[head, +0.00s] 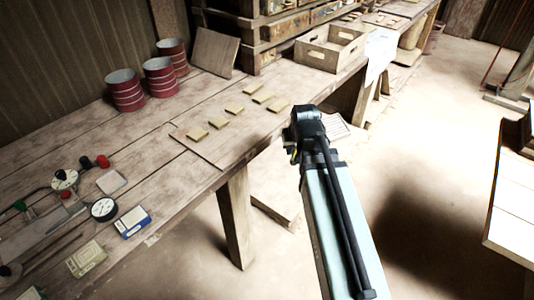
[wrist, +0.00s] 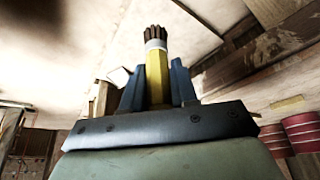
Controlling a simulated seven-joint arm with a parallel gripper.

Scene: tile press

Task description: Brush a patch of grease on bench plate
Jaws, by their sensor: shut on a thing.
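My gripper (wrist: 157,84) is shut on a brush (wrist: 155,62) in the wrist view. The brush has a yellow handle, a pale ferrule and brown bristles pointing away from the jaws. In the head view my gripper (head: 295,148) is mostly hidden by my own wrist, in front of the bench's front edge; a bit of yellow shows there. The wooden bench (head: 60,140) carries a thin flat board (head: 205,152) with several small tan tiles on it. I cannot tell which surface is the bench plate, and no grease patch can be made out.
Red tins (head: 125,92) stand at the back of the bench. A dial gauge (head: 103,209), a blue-and-white box (head: 133,222) and metal tooling lie at the left. A wooden crate (head: 328,50) sits farther along. The floor at right is mostly clear, with a pale table (head: 512,200) at the edge.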

